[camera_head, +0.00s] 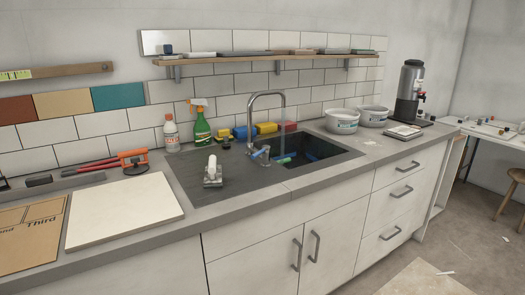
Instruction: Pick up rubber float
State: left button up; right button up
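What looks like the rubber float (212,172), with a pale upright handle over a small grey base, sits on the dark drainboard left of the sink basin. It stands apart from the things around it, and its underside is hidden. Neither my left nor my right gripper is in view.
The dark sink (318,148) has a tall curved faucet (283,115) behind the float. A green spray bottle (202,128) and a white bottle (171,134) stand at the back. A cream tile (122,212) lies to the left. White buckets (342,122) stand to the right.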

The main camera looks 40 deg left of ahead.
aim_at(213, 173)
jog(key=u, duration=1.55)
